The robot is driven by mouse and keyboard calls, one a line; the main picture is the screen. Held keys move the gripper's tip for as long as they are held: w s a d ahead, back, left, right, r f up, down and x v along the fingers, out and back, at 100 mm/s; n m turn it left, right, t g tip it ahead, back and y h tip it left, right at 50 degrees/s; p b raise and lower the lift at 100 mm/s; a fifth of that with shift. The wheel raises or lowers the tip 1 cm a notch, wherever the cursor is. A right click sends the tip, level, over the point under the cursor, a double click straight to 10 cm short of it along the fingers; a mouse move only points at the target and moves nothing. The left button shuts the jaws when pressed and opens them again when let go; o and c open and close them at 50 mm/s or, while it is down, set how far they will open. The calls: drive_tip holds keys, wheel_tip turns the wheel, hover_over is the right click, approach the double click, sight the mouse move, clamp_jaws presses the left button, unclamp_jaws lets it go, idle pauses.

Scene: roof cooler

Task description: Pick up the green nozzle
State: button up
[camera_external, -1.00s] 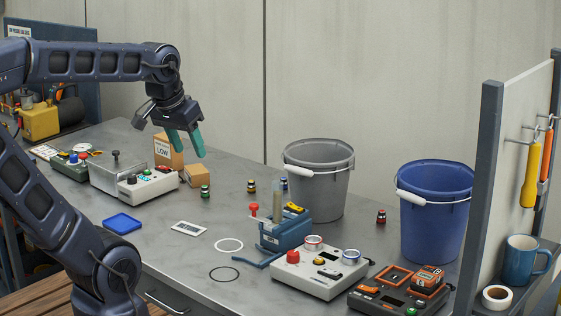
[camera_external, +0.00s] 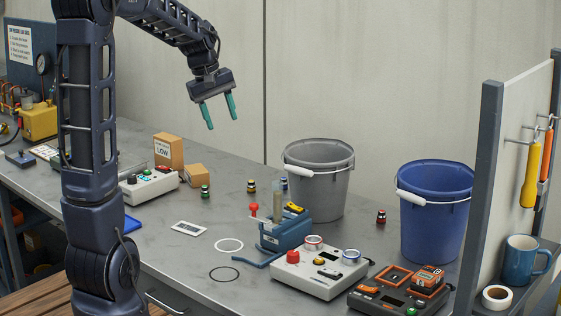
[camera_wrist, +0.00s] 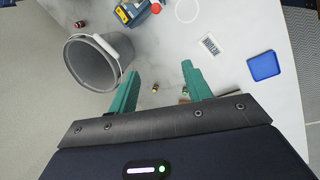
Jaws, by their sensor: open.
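The green nozzle (camera_external: 205,191), a small green and black piece, stands upright on the grey bench just right of the small cardboard box in the external view. My gripper (camera_external: 220,111) is open and empty, its two teal fingers apart, high above the bench and up and right of the nozzle in the picture. In the wrist view my gripper (camera_wrist: 158,82) points down at the bench. A small yellowish nozzle (camera_wrist: 155,88) shows between the fingers there.
A cardboard box (camera_external: 169,151) and a smaller one (camera_external: 197,175) stand beside the green nozzle. A yellow nozzle (camera_external: 251,186) is to its right, before the grey bucket (camera_external: 316,205). A blue bucket (camera_external: 432,225) and red nozzle (camera_external: 381,216) are further right. A white control box (camera_external: 147,188) is left.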

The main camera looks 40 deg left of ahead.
drive_tip(key=w+a+f+n+h, duration=0.1)
drive_tip(key=w+a+f+n, duration=0.65)
drive_tip(key=a, duration=0.65)
drive_tip(key=n+h, duration=0.1)
drive_tip(key=n, duration=0.3)
approach(204, 186)
drive_tip(key=x, duration=1)
drive_tip(key=shift+w+f, duration=0.1)
drive_tip(key=shift+w, duration=0.05)
clamp_jaws()
